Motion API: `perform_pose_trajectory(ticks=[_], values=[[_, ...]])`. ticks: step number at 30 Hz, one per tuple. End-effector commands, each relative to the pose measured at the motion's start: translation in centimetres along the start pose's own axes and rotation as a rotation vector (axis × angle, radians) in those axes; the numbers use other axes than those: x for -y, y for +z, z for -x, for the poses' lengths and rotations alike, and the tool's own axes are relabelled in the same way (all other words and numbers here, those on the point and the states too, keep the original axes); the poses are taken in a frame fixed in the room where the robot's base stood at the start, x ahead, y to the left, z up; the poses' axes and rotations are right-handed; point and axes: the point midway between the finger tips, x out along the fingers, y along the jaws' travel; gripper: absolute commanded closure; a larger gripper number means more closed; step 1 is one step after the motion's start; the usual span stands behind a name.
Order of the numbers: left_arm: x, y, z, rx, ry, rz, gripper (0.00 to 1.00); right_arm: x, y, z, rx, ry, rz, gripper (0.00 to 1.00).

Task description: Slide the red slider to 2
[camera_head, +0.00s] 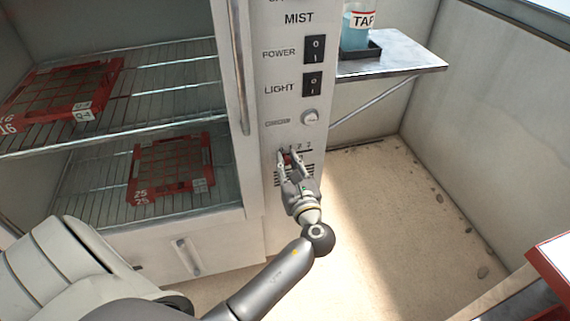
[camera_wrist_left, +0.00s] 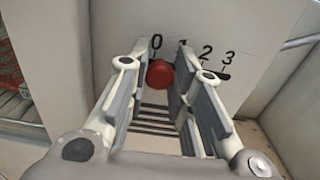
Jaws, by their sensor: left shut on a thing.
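The red slider (camera_wrist_left: 160,74) is a round red knob on the white control panel (camera_wrist_left: 270,25). In the left wrist view it sits between the marks 0 and 1, closer to 0. The numbers 0, 1, 2 and 3 run left to right above its slot. My left gripper (camera_head: 288,154) reaches up to the panel from below, with its fingers on either side of the knob, shut on it. In the head view the fingers mostly hide the knob. My right gripper is not in view.
Above the slider are a small round dial (camera_head: 310,117), the LIGHT switch (camera_head: 312,84) and the POWER switch (camera_head: 314,49). Left is an open cabinet with red trays (camera_head: 172,166) on wire shelves. A metal shelf (camera_head: 400,65) juts out right.

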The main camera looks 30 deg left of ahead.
Motion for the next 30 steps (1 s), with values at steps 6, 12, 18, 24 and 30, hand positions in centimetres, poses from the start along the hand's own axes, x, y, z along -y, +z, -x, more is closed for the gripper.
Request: perform_pose_trajectory(ticks=[6, 12, 18, 24, 30], values=[[3.6, 0.0, 0.1, -0.003, -0.003, 0.001, 1.00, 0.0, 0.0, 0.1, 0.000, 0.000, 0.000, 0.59], [4.3, 0.0, 0.1, -0.002, -0.002, 0.000, 1.00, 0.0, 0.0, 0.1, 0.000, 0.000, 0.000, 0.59], [4.2, 0.0, 0.1, -0.002, -0.002, 0.000, 0.76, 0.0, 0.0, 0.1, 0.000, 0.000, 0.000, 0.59], [4.2, 0.0, 0.1, -0.001, -0.002, 0.000, 0.57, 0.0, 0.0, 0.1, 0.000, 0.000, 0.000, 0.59], [4.2, 0.0, 0.1, -0.001, -0.002, 0.001, 0.57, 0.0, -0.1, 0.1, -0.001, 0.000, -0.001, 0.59]])
